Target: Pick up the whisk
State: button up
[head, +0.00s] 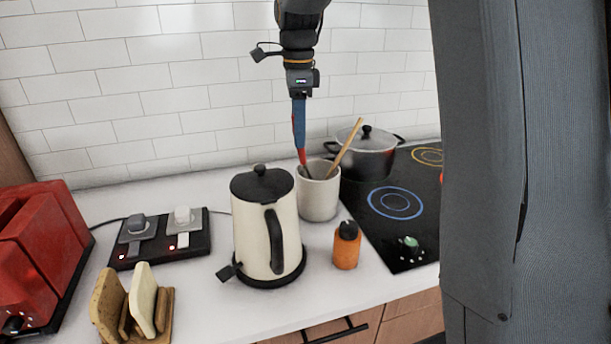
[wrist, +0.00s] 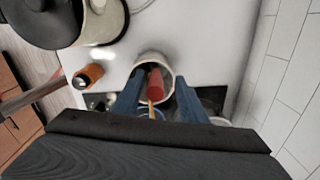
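A white crock (head: 318,197) stands on the counter, left of the stove; it also shows in the wrist view (wrist: 139,66). A red handle (head: 302,156) rises from it, and in the wrist view it (wrist: 155,80) lies between my fingers. It may be the whisk's; no wire loops show, and its lower end is hidden in the crock. My gripper (head: 300,148) points down above the crock. In the wrist view its blue fingers (wrist: 156,88) are apart, with gaps on both sides of the red handle, so it is open and holds nothing.
A wooden utensil (head: 347,146) leans in the crock. A cream kettle (head: 258,235) stands front left, and an orange bottle (head: 346,250) front right. A tiled wall is close behind.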

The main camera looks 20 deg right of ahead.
aim_at(304, 165)
jog(key=shift+s+f+p, duration=0.15)
jog(key=shift+f+p, duration=0.3)
jog(key=shift+f, duration=0.8)
jog(key=shift+s+f+p, duration=0.1)
jog(key=shift+f+p, duration=0.35)
jog(key=shift+f, duration=0.75)
jog(key=shift+c, duration=0.5)
grip_shut()
